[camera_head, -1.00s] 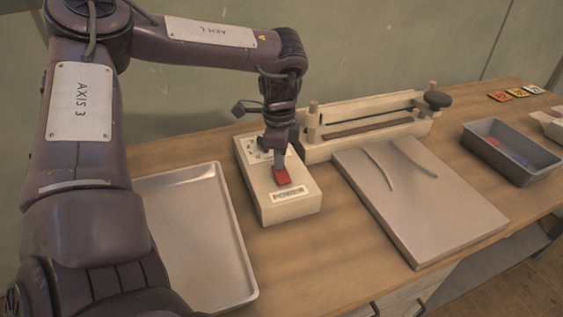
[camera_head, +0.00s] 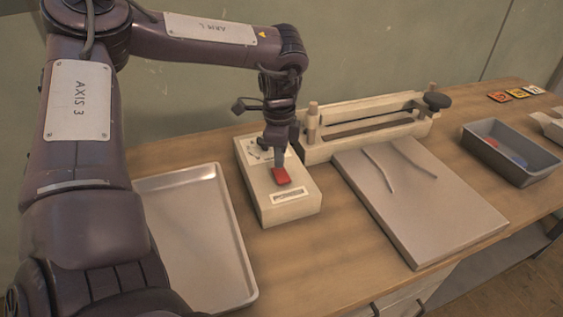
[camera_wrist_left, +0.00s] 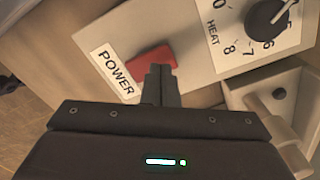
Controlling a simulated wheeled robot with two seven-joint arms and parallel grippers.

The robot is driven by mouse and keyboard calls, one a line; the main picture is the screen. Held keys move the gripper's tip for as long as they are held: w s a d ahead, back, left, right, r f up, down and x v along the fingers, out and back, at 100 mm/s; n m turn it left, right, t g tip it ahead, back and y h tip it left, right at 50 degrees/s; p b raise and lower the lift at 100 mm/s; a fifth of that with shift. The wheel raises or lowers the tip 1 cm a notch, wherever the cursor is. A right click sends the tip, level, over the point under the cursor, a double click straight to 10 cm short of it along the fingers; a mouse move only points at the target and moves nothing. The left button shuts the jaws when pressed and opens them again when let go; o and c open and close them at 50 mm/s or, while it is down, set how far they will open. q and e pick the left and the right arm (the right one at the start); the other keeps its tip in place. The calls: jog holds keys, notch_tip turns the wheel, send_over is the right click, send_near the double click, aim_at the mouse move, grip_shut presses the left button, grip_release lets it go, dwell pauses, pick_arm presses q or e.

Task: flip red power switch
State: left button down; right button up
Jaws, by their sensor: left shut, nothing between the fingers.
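The red power switch (camera_head: 281,176) sits on top of a cream control box (camera_head: 292,208) on the wooden bench. In the left wrist view the red switch (camera_wrist_left: 152,58) lies beside the POWER label (camera_wrist_left: 113,72). My left gripper (camera_head: 279,164) points down at the switch, with its fingers shut and empty. In the wrist view its fingertips (camera_wrist_left: 161,72) overlap the edge of the switch and hide part of it. I cannot tell for certain whether they touch it. My right gripper is not in view.
A heat dial (camera_wrist_left: 268,20) is on the same box. A metal tray (camera_head: 200,240) lies to the left, a cream sealing device (camera_head: 365,128) behind, a grey slab (camera_head: 425,205) to the right. A grey bin (camera_head: 512,160) stands further right.

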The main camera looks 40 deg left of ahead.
aim_at(279, 170)
pick_arm(q)
jog(key=shift+r+p, duration=1.5)
jog(key=shift+r, duration=1.2)
jog(key=shift+f, duration=0.1)
